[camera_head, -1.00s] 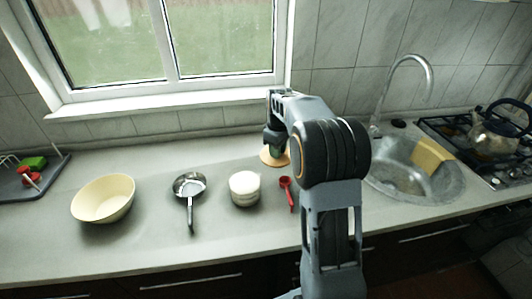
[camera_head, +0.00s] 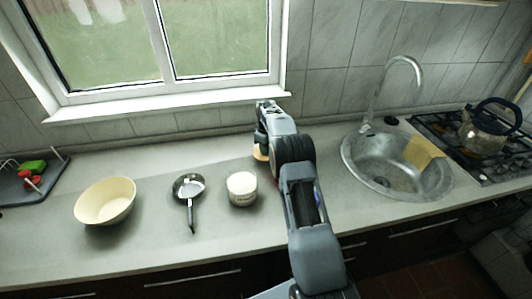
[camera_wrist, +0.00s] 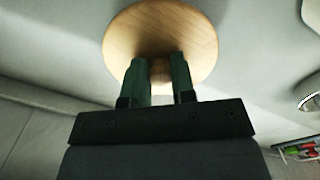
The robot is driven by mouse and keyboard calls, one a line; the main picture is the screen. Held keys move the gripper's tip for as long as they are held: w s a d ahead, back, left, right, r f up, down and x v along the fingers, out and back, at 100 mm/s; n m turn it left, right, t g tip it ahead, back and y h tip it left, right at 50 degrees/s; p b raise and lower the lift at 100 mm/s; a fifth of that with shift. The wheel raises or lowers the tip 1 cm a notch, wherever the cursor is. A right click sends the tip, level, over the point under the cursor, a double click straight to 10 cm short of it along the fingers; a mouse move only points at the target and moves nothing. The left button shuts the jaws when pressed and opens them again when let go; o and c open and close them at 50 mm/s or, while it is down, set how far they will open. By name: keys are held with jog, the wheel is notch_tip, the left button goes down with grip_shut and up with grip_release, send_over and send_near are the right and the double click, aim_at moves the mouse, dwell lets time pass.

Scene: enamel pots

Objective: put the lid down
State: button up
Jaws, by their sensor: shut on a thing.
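The lid is a round, pale wooden disc with a knob, seen in the wrist view (camera_wrist: 190,27) and, mostly hidden behind my arm, in the head view (camera_head: 259,154). My gripper (camera_wrist: 160,76) is shut on the lid's knob, with a green finger on each side of it. In the head view my gripper (camera_head: 262,143) is at the back of the counter, behind and right of a white pot (camera_head: 242,188). I cannot tell whether the lid touches the counter.
A cream bowl (camera_head: 105,201) and a small metal pan (camera_head: 189,188) stand left on the counter (camera_head: 150,240). A dish rack (camera_head: 25,180) is at the far left. The sink (camera_head: 395,170) and stove (camera_head: 480,148) are right. Clear counter lies behind the pan.

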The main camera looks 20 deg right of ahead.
jog(key=shift+w+f, duration=0.15)
jog(key=shift+f, duration=1.55)
jog(key=shift+f, duration=0.15)
jog(key=o, duration=0.9)
